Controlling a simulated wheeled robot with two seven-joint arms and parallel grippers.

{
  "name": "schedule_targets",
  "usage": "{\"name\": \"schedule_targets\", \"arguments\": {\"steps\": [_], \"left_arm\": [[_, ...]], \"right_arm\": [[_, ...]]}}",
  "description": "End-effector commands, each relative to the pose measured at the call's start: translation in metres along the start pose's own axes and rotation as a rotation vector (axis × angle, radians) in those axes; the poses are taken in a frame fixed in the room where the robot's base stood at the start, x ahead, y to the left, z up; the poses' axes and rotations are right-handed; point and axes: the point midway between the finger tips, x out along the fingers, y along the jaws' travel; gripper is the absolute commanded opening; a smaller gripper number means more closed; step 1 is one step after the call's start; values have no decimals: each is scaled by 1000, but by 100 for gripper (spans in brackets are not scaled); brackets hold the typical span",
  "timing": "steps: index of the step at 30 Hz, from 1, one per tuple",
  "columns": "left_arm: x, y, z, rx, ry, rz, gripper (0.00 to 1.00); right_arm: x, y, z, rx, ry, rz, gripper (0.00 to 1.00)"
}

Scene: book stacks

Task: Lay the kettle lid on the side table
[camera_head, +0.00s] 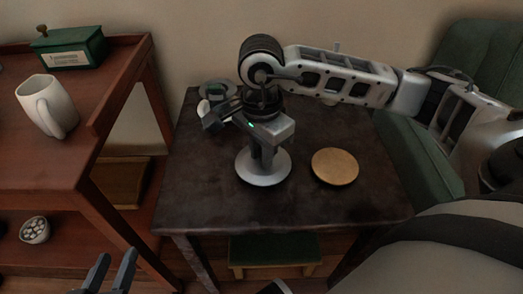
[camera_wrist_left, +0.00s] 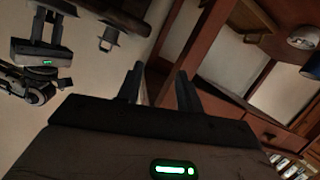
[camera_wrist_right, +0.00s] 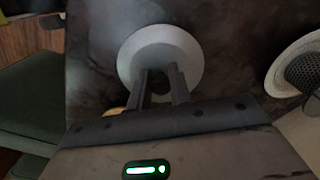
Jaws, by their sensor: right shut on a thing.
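The kettle lid (camera_head: 263,178) is a pale grey round disc at the middle of the dark side table (camera_head: 215,205). My right gripper (camera_head: 262,150) points down and is shut on the lid's top; its fingers hide the grip point. In the right wrist view the lid (camera_wrist_right: 190,50) shows as a light disc around the fingertips (camera_wrist_right: 158,85). I cannot tell whether it touches the tabletop or hangs just above it. My left gripper (camera_head: 110,272) is empty, its fingers apart, low at the left front. Its fingers also show in the left wrist view (camera_wrist_left: 160,90).
A round cork mat (camera_head: 335,167) lies right of the lid. A pale rimmed vessel with a dark inside (camera_wrist_right: 303,70) stands behind my right gripper, partly hidden. A wooden shelf unit at left holds a white mug (camera_head: 47,106) and green box (camera_head: 72,47). The table's front is clear.

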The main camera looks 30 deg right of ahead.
Motion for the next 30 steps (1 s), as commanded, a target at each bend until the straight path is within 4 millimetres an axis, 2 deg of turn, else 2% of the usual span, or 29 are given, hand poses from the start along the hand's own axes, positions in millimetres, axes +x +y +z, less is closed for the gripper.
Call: {"name": "schedule_targets", "arguments": {"steps": [1,2,4,12,17,21,30], "left_arm": [[1,0,4,-6,-1,3,36],[1,0,3,-11,0,5,36],[1,1,2,-13,-2,6,36],[1,0,1,-9,1,5,36],[0,0,-5,12,0,-3,36],[-1,0,-6,25,-25,-11,36],[2,-10,13,14,-129,-43,36]], "right_arm": [[4,0,0,0,0,0,0],[3,0,0,0,0,0,23],[2,0,0,0,0,1,42],[2,0,0,0,0,1,42],[-10,0,0,0,-1,-1,42],[-38,-1,0,1,0,-4,42],[-100,-1,0,1,0,-3,42]]}}
